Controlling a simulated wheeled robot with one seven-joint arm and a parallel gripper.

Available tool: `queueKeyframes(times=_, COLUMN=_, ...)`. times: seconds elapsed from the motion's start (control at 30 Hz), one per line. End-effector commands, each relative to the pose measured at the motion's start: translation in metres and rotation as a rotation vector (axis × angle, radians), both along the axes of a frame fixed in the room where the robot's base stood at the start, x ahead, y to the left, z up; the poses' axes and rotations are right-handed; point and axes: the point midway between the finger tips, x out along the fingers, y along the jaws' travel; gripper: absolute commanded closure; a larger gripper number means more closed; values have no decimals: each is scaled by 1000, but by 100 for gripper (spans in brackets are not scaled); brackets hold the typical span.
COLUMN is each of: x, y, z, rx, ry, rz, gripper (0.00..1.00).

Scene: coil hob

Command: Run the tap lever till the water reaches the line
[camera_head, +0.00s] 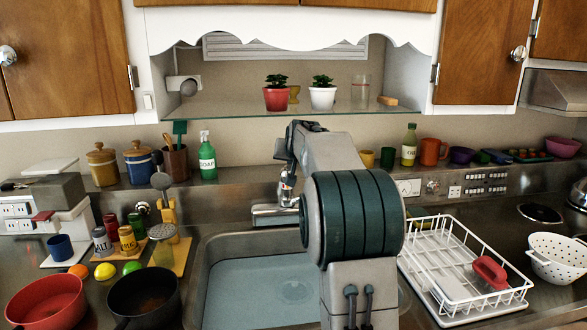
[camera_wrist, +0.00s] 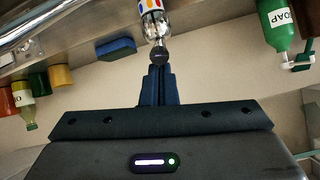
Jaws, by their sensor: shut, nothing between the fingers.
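The metal tap (camera_head: 288,190) stands behind the sink (camera_head: 207,262), its spout over the sink's back edge. In the wrist view the picture is turned over, and the tap's lever (camera_wrist: 158,55) ends in a dark round knob below a collar with coloured dots. My gripper (camera_wrist: 157,72) is shut and empty, its fingertips right at the knob; I cannot tell whether they touch it. In the head view my arm hides part of the tap and sink. Bluish water (camera_head: 262,292) lies in the sink, with the drain showing through. I cannot make out a fill line.
A green soap bottle (camera_head: 207,158) stands behind the sink to the left. A white dish rack (camera_head: 462,262) is to the right. A red bowl (camera_head: 48,300) and dark pan (camera_head: 143,297) are at front left. A glass shelf (camera_head: 230,112) hangs above the tap.

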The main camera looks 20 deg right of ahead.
Motion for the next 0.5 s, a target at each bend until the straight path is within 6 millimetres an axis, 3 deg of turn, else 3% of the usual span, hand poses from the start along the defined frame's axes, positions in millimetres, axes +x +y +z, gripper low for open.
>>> queueKeyframes(times=0.03, x=-1, y=0, z=-8, rx=-4, ry=-13, rz=0, gripper=100)
queueKeyframes(times=0.5, x=-8, y=3, z=-17, rx=-39, ry=-115, rz=0, gripper=100)
